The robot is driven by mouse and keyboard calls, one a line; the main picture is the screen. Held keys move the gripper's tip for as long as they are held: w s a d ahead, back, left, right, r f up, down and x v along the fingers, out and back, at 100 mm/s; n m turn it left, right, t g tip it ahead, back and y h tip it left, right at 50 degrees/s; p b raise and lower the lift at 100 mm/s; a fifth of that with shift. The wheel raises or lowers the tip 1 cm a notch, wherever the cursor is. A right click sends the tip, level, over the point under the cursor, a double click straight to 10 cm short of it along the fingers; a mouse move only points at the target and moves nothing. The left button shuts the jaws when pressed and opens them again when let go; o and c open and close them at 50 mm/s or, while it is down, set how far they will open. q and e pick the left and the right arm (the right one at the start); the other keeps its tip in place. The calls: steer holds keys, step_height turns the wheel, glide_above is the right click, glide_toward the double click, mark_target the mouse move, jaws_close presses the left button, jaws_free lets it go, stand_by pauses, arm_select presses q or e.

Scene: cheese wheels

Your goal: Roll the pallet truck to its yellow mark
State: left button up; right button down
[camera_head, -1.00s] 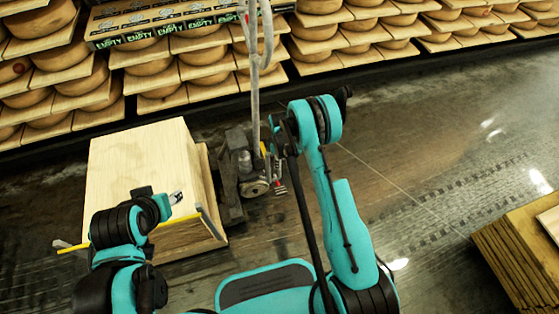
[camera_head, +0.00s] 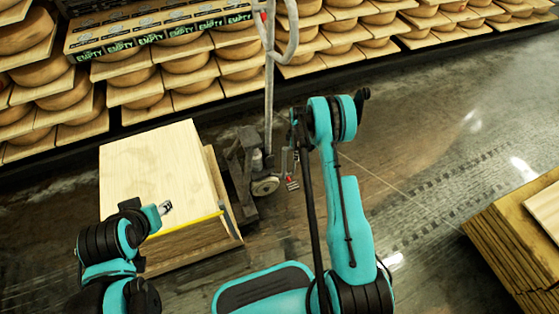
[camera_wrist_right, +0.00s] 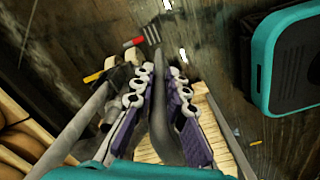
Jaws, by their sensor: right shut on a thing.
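The pallet truck (camera_head: 236,178) stands on the dark floor in the head view, with its grey handle (camera_head: 269,92) rising toward the shelves. A pale wooden crate (camera_head: 150,168) sits beside it on the left, with a yellow strip (camera_head: 203,223) along its front edge. My right gripper (camera_wrist_right: 160,100) is shut on a grey bar, apparently part of the truck's handle. In the head view my right arm stands beside the truck and its fingers are hard to see. My left gripper (camera_head: 165,208) is over the crate's front edge; its jaw state is unclear. I cannot make out a yellow floor mark.
A stack of wooden boards (camera_head: 515,245) stands at the right. The floor (camera_head: 420,150) between truck and boards is clear.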

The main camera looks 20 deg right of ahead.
steer(key=shift+w+d+f, duration=0.15)
steer(key=shift+w+d, duration=0.1)
steer(key=shift+d, duration=0.05)
steer(key=c, duration=1.5)
jaws_free()
steer(key=shift+a, duration=0.25)
steer(key=shift+c, duration=0.2)
arm_select(q)
steer(key=shift+a, duration=0.15)
arm_select(e)
steer(key=shift+d, duration=0.15)
step_height(320, 180, up, 12)
